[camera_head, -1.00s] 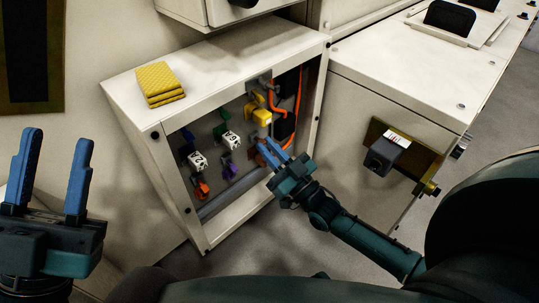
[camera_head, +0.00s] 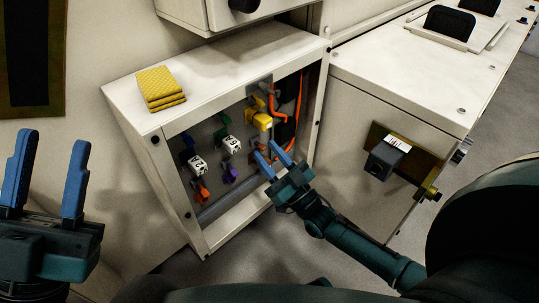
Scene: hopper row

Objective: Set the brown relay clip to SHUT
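Inside the open white cabinet, a panel carries coloured clips in columns. The brown relay clip (camera_head: 262,147) appears to be the small brownish piece below the yellow block, at my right gripper's fingertips; the fingers partly hide it and I cannot make out its setting. My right gripper (camera_head: 267,150) is open, its blue fingers apart and pointing into the cabinet. I cannot tell whether they touch the clip. My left gripper (camera_head: 45,140) is open and empty, upright at the left edge, well away from the cabinet.
A yellow block (camera_head: 262,120), white numbered cubes (camera_head: 198,164), an orange clip (camera_head: 202,192) and a purple clip (camera_head: 231,173) are close by on the panel. Orange cables (camera_head: 297,95) run at right. Yellow cloths (camera_head: 159,86) lie on the cabinet top. A dark box (camera_head: 384,160) sticks out at right.

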